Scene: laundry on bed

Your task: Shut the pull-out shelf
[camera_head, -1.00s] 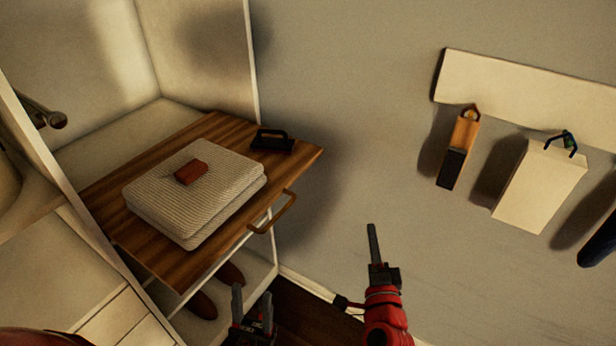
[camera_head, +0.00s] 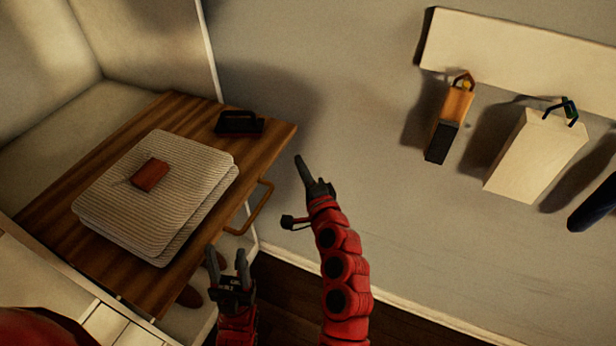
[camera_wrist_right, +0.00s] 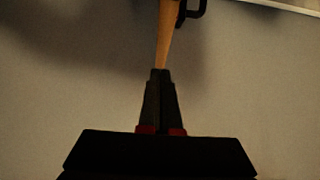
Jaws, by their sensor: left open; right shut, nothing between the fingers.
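The wooden pull-out shelf (camera_head: 60,205) sticks out of the white cabinet, with a folded grey blanket (camera_head: 190,190) and a small red-brown block (camera_head: 150,175) on it. A black handled object (camera_head: 239,123) sits at its far right corner. Its curved handle (camera_head: 262,208) is on the front edge. My right gripper (camera_head: 300,165) is shut and empty, close to the shelf's right front corner. In the right wrist view its shut fingers (camera_wrist_right: 160,80) line up with the wooden shelf edge (camera_wrist_right: 167,40); contact cannot be told. My left gripper (camera_head: 227,262) is open and empty, below the shelf's front edge.
A white rail (camera_head: 520,55) on the grey wall carries an orange and black item (camera_head: 449,120), a cream box-shaped item (camera_head: 535,155) and a dark blue item (camera_head: 595,205). Brown shoes (camera_head: 190,296) lie under the shelf. Open floor (camera_head: 285,295) shows before the wall.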

